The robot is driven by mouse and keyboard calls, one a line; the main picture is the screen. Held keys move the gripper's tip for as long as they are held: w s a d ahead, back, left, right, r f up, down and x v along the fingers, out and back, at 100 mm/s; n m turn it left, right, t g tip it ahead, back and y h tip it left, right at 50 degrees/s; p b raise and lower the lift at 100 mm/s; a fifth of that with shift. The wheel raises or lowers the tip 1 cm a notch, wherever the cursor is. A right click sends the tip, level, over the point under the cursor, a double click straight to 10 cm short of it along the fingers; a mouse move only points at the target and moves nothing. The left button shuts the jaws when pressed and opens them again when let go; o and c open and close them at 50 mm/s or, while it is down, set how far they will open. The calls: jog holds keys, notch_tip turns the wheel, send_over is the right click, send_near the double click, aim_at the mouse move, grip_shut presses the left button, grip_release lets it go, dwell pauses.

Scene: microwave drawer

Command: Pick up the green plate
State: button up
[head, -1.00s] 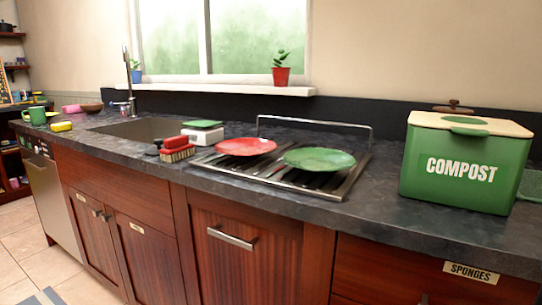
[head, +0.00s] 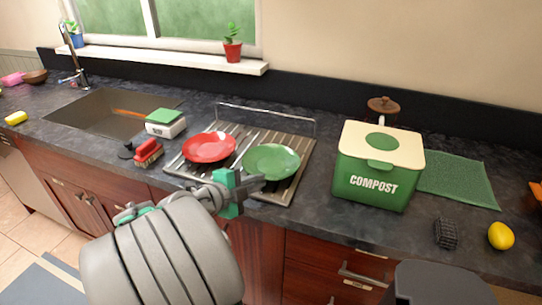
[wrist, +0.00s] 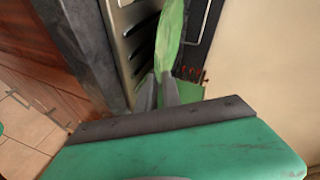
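The green plate (head: 271,161) lies on the slatted drying rack on the counter in the head view, right of the red plate (head: 210,147). My gripper (head: 252,183) is at the plate's near left rim. In the wrist view the plate (wrist: 170,42) shows nearly edge-on, its near rim reaching down to the tips of my two grey fingers (wrist: 158,85). The rim seems to lie between the fingertips. The fingers stand close together with a narrow gap; I cannot tell whether they press on the plate.
The drying rack (head: 181,167) has a raised wire rail behind it. A green compost bin (head: 375,185) stands to the right. A window ledge (head: 170,58) is behind.

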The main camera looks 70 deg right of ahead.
aim_at(269, 186)
jog(key=p+x, duration=0.1)
jog(key=x, duration=0.3)
jog(key=shift+s+d, duration=0.15)
jog(key=shift+s, duration=0.15)
jog(key=shift+d+f, duration=0.25)
jog(key=shift+d, duration=0.1)
jog(key=shift+r, duration=0.1)
grip_shut()
dwell(0.8)
